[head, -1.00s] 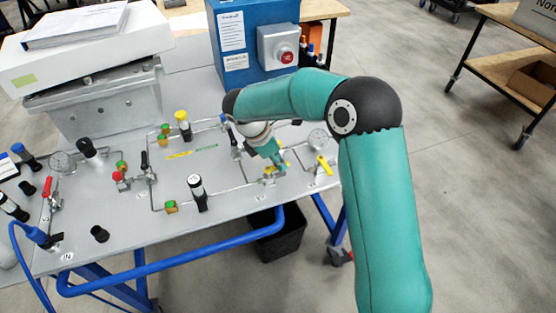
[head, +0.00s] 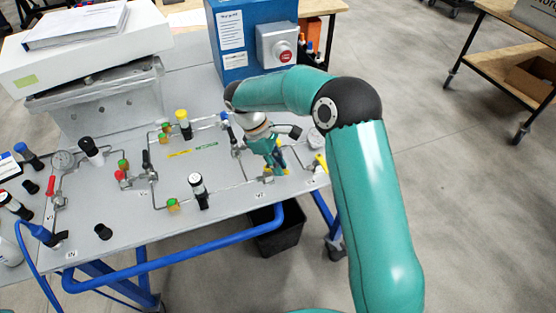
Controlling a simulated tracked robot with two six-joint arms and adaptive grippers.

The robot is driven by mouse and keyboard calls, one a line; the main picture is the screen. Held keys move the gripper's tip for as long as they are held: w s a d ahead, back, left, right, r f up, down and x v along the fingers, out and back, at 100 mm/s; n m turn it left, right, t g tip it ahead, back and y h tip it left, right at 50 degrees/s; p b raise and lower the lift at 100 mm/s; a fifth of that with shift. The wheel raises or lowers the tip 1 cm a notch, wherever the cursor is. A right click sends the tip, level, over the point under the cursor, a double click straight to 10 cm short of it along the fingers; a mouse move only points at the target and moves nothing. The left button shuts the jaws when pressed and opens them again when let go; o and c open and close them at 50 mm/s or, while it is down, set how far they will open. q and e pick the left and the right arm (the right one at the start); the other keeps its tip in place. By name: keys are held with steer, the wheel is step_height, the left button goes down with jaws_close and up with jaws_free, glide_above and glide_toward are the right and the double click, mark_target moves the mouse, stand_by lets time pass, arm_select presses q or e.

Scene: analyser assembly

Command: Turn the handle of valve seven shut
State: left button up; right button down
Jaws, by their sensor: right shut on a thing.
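Valve seven (head: 268,178) sits near the front right edge of the grey panel, by a small label that seems to read V7. Its handle is yellow and mostly hidden by my right gripper (head: 277,167). The gripper reaches down from above and is shut on the handle. Only small bits of yellow show beside the fingers, so the handle's exact angle cannot be told. My left gripper is not in view.
Another yellow-handled valve (head: 321,162) and a partly covered gauge (head: 316,138) stand close on the right. A black-and-white knob fitting (head: 198,190) stands to the left. A blue box with a red button (head: 286,56) is behind. A blue rail (head: 180,262) runs along the front.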

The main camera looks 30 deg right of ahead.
steer(key=m, duration=0.2)
steer(key=m+y, duration=0.1)
steer(key=a+m+y, duration=0.1)
steer(key=m, duration=0.1)
steer(key=shift+s+a+r+m+g+p, duration=0.1)
steer(key=shift+s+m+g+p, duration=0.2)
steer(key=shift+g+p, duration=0.1)
steer(key=m+y, duration=0.1)
steer(key=m, duration=0.1)
steer(key=a+m, duration=0.1)
steer(key=m, duration=0.1)
steer(key=shift+a+m+y, duration=0.15)
steer(key=shift+m+y, duration=0.25)
steer(key=shift+w, duration=0.1)
steer(key=c, duration=1.1)
jaws_free()
steer(key=shift+a, duration=0.1)
steer(key=v, duration=1.1)
steer(key=shift+w+r, duration=0.15)
steer(key=shift+r, duration=0.2)
